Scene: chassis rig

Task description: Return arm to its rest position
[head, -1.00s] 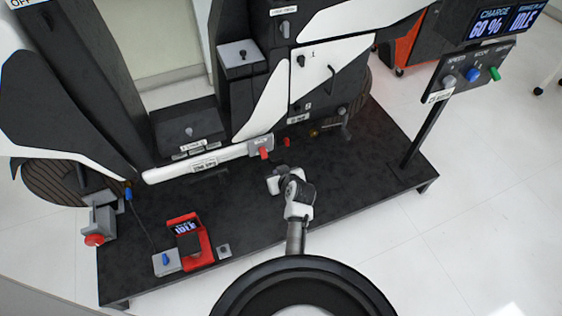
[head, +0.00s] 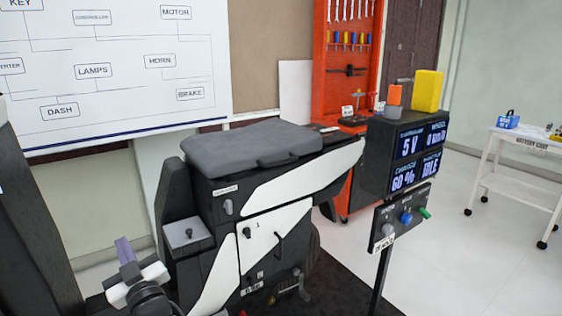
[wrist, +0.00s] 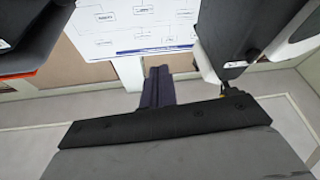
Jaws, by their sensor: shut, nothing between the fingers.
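My gripper (head: 124,243) is at the lower left of the head view, its slim purple-grey fingers together and pointing up. It is empty. My white and dark arm links show just below it, cut off by the bottom edge. The gripper stands in front of the scooter rig (head: 277,207), left of its grey seat, and appears apart from it. In the wrist view the closed fingers (wrist: 158,72) point toward the wall, with dark rig parts at both upper sides. Most of my arm is out of view.
A display box (head: 408,155) and a switch panel (head: 402,216) stand on a post at the right. Behind are an orange tool cabinet (head: 322,75) and a whiteboard (head: 130,60). A white cart (head: 515,188) is far right, with open floor before it.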

